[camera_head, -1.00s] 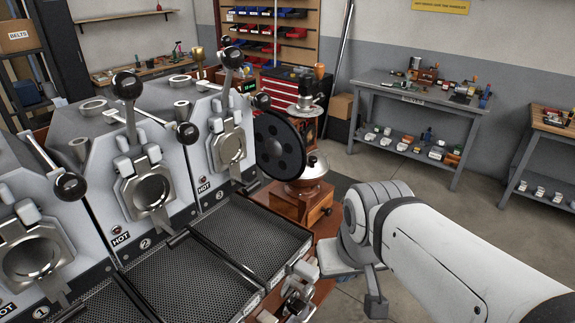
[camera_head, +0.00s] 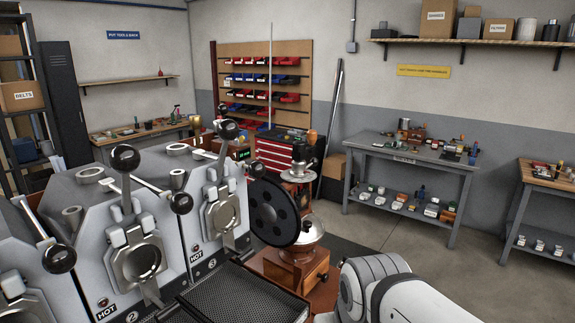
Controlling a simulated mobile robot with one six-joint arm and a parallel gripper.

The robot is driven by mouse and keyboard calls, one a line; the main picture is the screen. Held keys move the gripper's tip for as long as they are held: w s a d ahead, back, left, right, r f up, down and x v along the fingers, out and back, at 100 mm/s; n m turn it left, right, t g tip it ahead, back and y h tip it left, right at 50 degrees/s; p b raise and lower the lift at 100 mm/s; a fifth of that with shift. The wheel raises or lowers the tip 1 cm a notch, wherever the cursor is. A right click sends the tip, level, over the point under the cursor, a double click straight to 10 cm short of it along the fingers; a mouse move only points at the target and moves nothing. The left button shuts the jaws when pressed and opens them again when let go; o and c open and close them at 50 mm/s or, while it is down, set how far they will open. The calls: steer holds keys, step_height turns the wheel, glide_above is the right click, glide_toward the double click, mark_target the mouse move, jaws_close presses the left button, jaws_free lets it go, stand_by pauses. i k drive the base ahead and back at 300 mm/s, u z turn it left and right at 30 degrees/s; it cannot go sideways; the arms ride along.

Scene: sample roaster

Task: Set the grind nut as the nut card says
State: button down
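A hand grinder stands just right of the roaster, with a wooden box body (camera_head: 290,270), a rounded metal top (camera_head: 309,233) and a drawer knob. A large black disc (camera_head: 272,212) with round holes hides part of it. Another grinder with a crank and wooden handle (camera_head: 302,158) stands behind it. I cannot make out the grind nut or a nut card. My white arm reaches up from the bottom edge, right of the grinder. My gripper is out of the picture.
The roaster's drum units (camera_head: 138,262) with levers and "HOT" labels, and a perforated tray (camera_head: 240,305), fill the lower left. A grey bench (camera_head: 375,150) with parts stands behind right; a wooden-topped bench (camera_head: 560,180) is at the right edge. Floor between is clear.

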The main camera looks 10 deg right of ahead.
mark_target(296, 167)
steer(key=u, duration=1.75)
steer(key=k, duration=2)
steer(key=z, duration=1.2)
steer(key=i, duration=1)
steer(key=z, duration=0.05)
